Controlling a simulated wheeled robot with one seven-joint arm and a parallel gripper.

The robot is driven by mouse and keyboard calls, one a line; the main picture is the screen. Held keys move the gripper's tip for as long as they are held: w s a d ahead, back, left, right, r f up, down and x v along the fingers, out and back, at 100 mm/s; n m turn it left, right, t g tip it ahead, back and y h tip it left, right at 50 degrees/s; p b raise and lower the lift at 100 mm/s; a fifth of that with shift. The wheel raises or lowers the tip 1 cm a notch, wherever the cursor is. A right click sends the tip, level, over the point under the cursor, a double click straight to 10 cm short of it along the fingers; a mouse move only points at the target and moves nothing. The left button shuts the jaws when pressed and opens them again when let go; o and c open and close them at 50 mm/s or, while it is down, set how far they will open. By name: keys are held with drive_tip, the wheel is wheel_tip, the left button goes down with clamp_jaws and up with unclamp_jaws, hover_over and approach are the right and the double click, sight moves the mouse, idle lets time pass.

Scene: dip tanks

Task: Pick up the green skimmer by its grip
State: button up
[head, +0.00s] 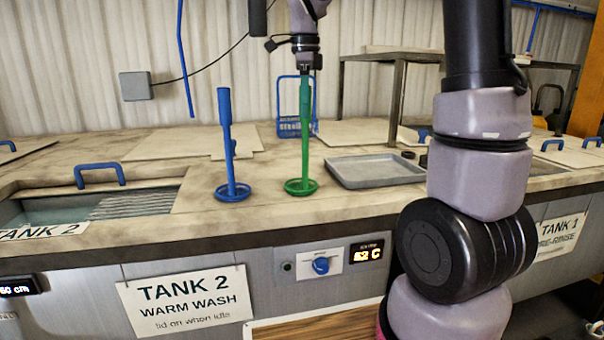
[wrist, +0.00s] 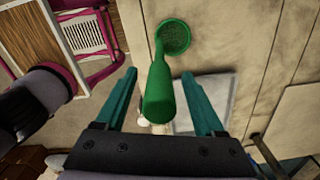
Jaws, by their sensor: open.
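The green skimmer (head: 304,135) stands upright on the counter, its round head down and its grip up. My gripper (head: 304,70) is right at the top of the grip, pointing down. In the wrist view my gripper (wrist: 158,74) is open, with one teal finger on each side of the green skimmer's grip (wrist: 159,95). Gaps show between the grip and both fingers. The skimmer's round perforated head (wrist: 174,36) shows beyond the fingertips.
A blue skimmer (head: 227,140) stands upright to the left of the green one. A grey tray (head: 345,178) lies to the right. A blue wire basket (head: 283,78) stands behind. The open tank 2 (head: 50,212) is at far left. Counter in front of the skimmers is clear.

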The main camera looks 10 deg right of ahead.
drive_tip(key=shift+f, duration=0.5)
clamp_jaws()
idle(1.1)
